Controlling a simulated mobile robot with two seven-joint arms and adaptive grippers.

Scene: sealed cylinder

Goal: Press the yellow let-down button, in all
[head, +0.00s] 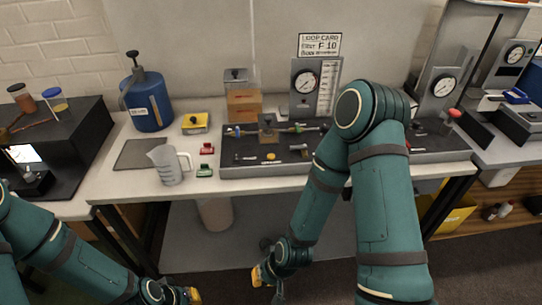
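A small round yellow button (270,156) sits on the front part of the dark panel (232,172) on the bench; I take it for the let-down button, though its label is too small to read. My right gripper (267,284) hangs low in front of the bench, below the bench top and well apart from the button. A yellow pad shows on it, but its finger gap is unclear. My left gripper (184,296) is at the bottom edge, partly cut off, also apart from the button. Nothing is seen held in either gripper.
A gauge unit (305,85) stands behind the panel, below a loop card (319,45). A yellow box with a dark knob (194,123), a jug (167,165), a blue container (148,102), and red (207,149) and green (205,171) pieces stand left. My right arm covers the panel's right side.

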